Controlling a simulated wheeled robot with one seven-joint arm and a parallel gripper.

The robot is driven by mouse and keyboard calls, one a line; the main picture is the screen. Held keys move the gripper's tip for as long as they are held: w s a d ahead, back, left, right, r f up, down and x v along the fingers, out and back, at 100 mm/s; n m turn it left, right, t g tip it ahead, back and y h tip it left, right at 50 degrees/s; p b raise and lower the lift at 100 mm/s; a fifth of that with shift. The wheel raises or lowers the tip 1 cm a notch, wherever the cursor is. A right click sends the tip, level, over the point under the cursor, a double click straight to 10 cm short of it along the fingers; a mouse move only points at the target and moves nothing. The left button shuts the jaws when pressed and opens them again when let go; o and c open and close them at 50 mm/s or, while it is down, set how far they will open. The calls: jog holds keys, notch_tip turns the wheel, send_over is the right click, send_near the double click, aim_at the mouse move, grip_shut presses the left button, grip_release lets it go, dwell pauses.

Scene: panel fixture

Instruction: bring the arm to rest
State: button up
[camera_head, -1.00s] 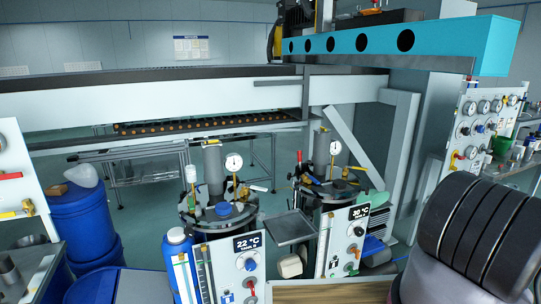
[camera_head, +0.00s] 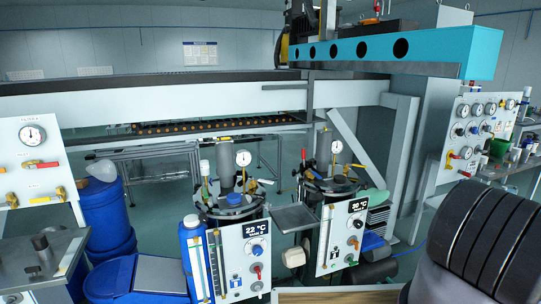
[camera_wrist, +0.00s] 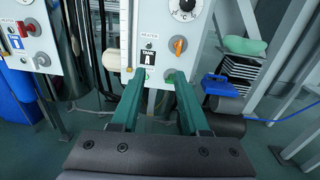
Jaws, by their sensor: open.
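My gripper (camera_wrist: 160,110) shows in the wrist view, its two green fingers apart with nothing between them. Beyond the fingertips is the lower part of a white tank panel (camera_wrist: 165,45) with an orange knob and a label reading TANK. I cannot tell whether the fingertips touch anything; they appear apart from the panel. In the head view a dark ribbed part of my arm (camera_head: 490,240) fills the lower right, and the gripper itself is out of that view.
Blue barrels (camera_head: 103,215) and a gauge panel (camera_head: 35,160) are at left. Another gauge panel (camera_head: 475,130) is at right. A blue-handled object (camera_wrist: 218,85) lies right of the fingers.

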jog(key=w+a+r+n+g+y, duration=0.1)
jog(key=w+r+n+g+y, duration=0.3)
jog(key=r, duration=0.7)
jog(key=w+r+n+g+y, duration=0.2)
jog(key=w+r+n+g, duration=0.3)
jog(key=r, duration=0.6)
jog(key=s+a+r+n+g+h, duration=0.1)
jog(key=a+r+n+g, duration=0.25)
jog(key=r, duration=0.75)
jog(key=a+r+n+g+h, duration=0.15)
jog(key=a+r+n, duration=0.3)
jog(key=r, duration=0.55)
jog(key=s+a+r+n+h, duration=0.25)
jog(key=s+a+r, duration=0.2)
jog(key=r, duration=0.45)
jog(key=s+a+r+n+h, duration=0.2)
jog(key=s+a+r+n, duration=0.3)
jog(key=r, duration=0.4)
jog(key=s+r+n+t+h, duration=0.1)
jog(key=s+r+t+h, duration=0.1)
jog(key=s+r, duration=0.3)
jog(key=s+a+r+n+t+h, duration=0.1)
jog(key=s+r, duration=0.4)
jog(key=s, duration=0.6)
jog(key=shift+s+r+t+h, duration=0.15)
jog(key=shift+s+t+h, duration=0.15)
jog(key=shift+t+h, duration=0.35)
